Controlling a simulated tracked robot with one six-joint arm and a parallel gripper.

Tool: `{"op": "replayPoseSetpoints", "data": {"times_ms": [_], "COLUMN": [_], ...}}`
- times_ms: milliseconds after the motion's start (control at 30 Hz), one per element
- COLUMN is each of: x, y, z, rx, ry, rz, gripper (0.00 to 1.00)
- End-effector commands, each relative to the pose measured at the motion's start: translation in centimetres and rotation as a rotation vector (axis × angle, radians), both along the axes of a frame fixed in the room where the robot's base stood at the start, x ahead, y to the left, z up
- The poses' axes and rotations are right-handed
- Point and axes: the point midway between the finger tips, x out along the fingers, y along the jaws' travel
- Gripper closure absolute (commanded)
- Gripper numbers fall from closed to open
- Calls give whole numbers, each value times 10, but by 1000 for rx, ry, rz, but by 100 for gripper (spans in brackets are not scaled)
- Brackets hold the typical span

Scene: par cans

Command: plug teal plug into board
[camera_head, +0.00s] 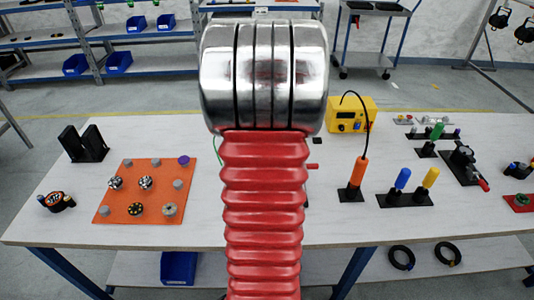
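An orange board (122,200) lies on the left part of the white table, with several small round pieces on it. Some are grey cylinders, some have patterned black, white or yellow tops, and one at its back right corner is purple (183,160). I cannot make out a teal plug; it may be hidden behind my arm. My red ribbed arm and its metal joint fill the middle of the view. My gripper does not show. A thin cable (217,150) shows just left of my arm.
Right of my arm stand a yellow box (352,114), an orange-handled tool (358,172) in a black holder, and blue (402,178) and yellow (431,177) handles. A black stand (84,145) is back left. A round black-and-orange item (56,201) lies left of the board.

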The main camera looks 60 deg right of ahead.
Motion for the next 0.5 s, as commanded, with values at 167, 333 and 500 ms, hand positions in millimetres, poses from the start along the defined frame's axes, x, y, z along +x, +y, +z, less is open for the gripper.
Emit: {"op": "replayPoseSetpoints", "data": {"times_ms": [167, 333, 500], "x": [0, 0, 0], "y": [0, 0, 0], "z": [0, 0, 0], "rx": [0, 0, 0], "ry": [0, 0, 0], "rz": [0, 0, 0], "gripper": [77, 77, 69]}}
